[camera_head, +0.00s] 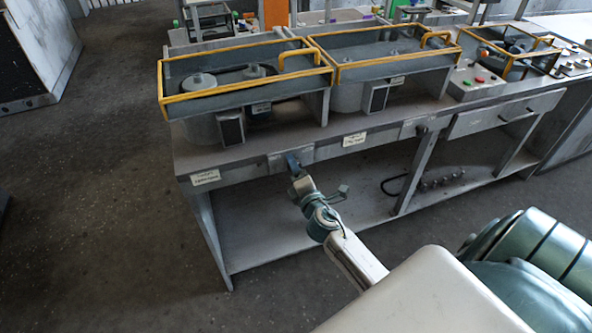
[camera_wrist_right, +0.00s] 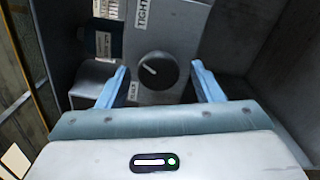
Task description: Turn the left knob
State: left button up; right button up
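In the right wrist view a round black knob (camera_wrist_right: 158,71) with a white pointer line sits on a grey panel. Its line points toward the upper left. My right gripper (camera_wrist_right: 160,80) is open, with one blue finger on each side of the knob and gaps between them. In the head view my right gripper (camera_head: 293,162) is at the bench's front edge, by a small grey box (camera_head: 277,163). The knob is hidden there. My left gripper is not in view.
The grey bench (camera_head: 240,170) carries two yellow-railed blower housings (camera_head: 245,78) (camera_head: 390,50). A control box (camera_head: 475,83) with red and green buttons stands to the right. A drawer (camera_head: 505,112) and low shelf (camera_head: 340,215) are below. The floor at left is clear.

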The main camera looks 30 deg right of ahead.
jog(key=shift+s, duration=0.1)
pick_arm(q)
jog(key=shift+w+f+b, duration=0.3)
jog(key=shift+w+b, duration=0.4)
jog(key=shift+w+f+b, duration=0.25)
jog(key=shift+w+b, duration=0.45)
pick_arm(e)
jog(key=v, duration=1)
jog(key=shift+s, duration=0.35)
